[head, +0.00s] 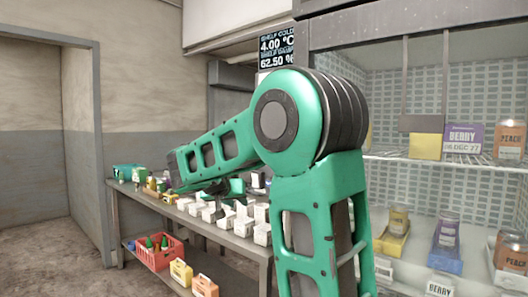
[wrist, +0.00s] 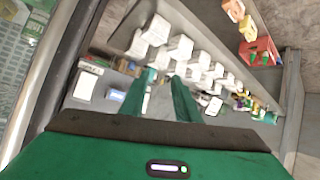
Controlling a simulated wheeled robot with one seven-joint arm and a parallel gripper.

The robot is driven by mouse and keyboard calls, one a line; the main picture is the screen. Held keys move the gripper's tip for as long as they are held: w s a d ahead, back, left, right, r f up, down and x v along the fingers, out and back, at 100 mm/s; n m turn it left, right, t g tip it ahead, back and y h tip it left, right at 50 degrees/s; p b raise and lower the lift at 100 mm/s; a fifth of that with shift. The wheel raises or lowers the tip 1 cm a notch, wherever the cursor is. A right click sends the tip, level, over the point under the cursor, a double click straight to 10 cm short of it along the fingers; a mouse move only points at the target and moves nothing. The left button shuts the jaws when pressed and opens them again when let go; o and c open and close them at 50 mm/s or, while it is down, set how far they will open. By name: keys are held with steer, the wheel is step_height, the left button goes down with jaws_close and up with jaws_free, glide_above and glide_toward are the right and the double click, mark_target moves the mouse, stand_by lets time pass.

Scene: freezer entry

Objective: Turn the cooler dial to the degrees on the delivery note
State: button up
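The cooler (head: 400,95) stands at the right of the head view, with a glass front and stocked shelves. A dark display (head: 277,48) beside it reads "SHELF COLD 4.00 °C" and, lower, "62.50 %". I cannot make out the cooler dial in either view. I cannot identify the delivery note; a white card-like sheet (wrist: 86,86) shows in the wrist view, with no readable writing. My gripper (wrist: 164,92) shows two green fingers apart, with nothing between them. It is over the bench area; its height above the bench is unclear.
A long grey bench (head: 135,199) holds several white boxes (head: 244,225) and small coloured items. A red crate (head: 158,255) with green bottles and yellow containers (head: 181,272) sit on its lower shelf. Berry and peach cartons stand in the cooler. A doorway (head: 80,140) opens at the left.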

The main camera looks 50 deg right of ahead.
steer(key=d+r+m+g+h, duration=0.2)
steer(key=d+r+m+h, duration=0.15)
steer(key=r, duration=0.55)
steer(key=d+r+m+g+h, duration=0.2)
steer(key=r+m+h, duration=0.25)
steer(key=r, duration=0.35)
steer(key=shift+n, duration=0.5)
steer(key=d, duration=1)
steer(key=shift+w, duration=0.35)
steer(key=shift+c, duration=0.6)
steer(key=c, duration=0.5)
